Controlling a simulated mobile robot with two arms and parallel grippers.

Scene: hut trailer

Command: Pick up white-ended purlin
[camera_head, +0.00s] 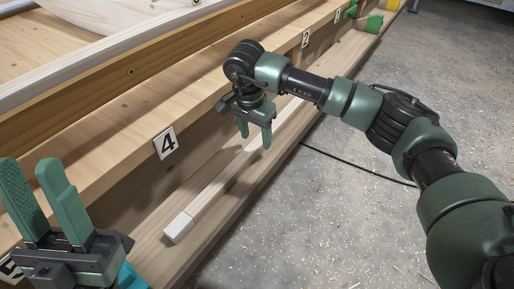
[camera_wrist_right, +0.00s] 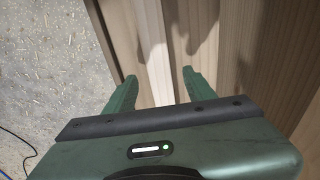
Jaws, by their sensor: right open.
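The white-ended purlin (camera_head: 208,197) is a long, pale wooden strip lying on the lower wooden ledge, with its white end (camera_head: 179,228) nearest me. My right gripper (camera_head: 255,136) is open, pointing down over the purlin's farther part, and hides some of it. In the right wrist view the pale strip (camera_wrist_right: 154,50) runs between the two green fingers (camera_wrist_right: 158,78). I cannot tell whether the fingers touch it. My left gripper (camera_head: 29,168) is at the lower left, fingers up and apart, empty, away from the purlin.
The lower ledge (camera_head: 150,250) lies beside a higher wooden beam with number plates, such as 4 (camera_head: 165,143) and 2 (camera_head: 306,39). Green blocks (camera_head: 373,23) sit at the far end. The concrete floor (camera_head: 290,220) at right is open, with a black cable (camera_head: 350,166).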

